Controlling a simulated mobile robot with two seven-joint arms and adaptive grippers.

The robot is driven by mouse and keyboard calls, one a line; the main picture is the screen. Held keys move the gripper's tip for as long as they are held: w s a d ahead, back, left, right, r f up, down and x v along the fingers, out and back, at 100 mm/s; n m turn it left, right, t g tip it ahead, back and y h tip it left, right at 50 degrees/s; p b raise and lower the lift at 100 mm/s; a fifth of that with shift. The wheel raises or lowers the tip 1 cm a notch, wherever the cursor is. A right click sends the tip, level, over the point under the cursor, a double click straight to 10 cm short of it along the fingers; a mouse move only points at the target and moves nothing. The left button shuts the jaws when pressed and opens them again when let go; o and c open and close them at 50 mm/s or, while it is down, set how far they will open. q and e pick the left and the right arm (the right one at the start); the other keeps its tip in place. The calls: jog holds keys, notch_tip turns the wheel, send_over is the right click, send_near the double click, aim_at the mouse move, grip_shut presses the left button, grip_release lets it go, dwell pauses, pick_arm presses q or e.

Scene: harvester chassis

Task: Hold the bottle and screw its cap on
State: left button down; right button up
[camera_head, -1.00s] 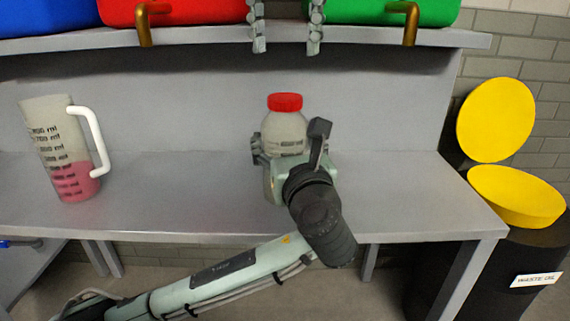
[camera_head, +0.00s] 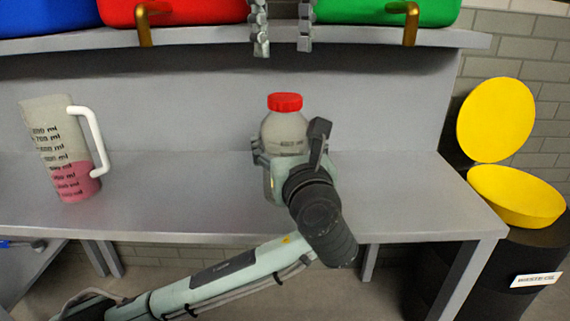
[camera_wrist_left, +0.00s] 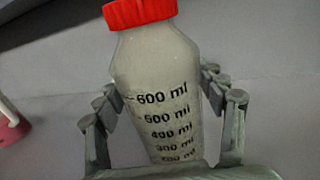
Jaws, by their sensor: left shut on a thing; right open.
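The bottle (camera_head: 284,134) is pale grey-white with black ml marks and stands upright above the grey bench. The red cap (camera_head: 285,102) sits on its top; I cannot tell how tightly. In the left wrist view the bottle (camera_wrist_left: 158,90) fills the middle, with the cap (camera_wrist_left: 139,12) at the top edge. My left gripper (camera_head: 288,150) is shut on the bottle's body, one finger on each side. My right gripper (camera_head: 281,48) points down from the top edge, above the cap, with its fingers apart and empty.
A measuring jug (camera_head: 66,150) with pink liquid stands at the left of the bench (camera_head: 190,200). Blue, red (camera_head: 190,12) and green (camera_head: 375,12) containers with brass taps sit on the shelf above. A black waste-oil drum with a yellow funnel (camera_head: 515,195) stands at the right.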

aim_at(285, 96)
jog(key=n, duration=1.4)
jog(key=shift+n, duration=0.3)
jog(key=n, duration=0.4)
notch_tip(285, 96, down, 8)
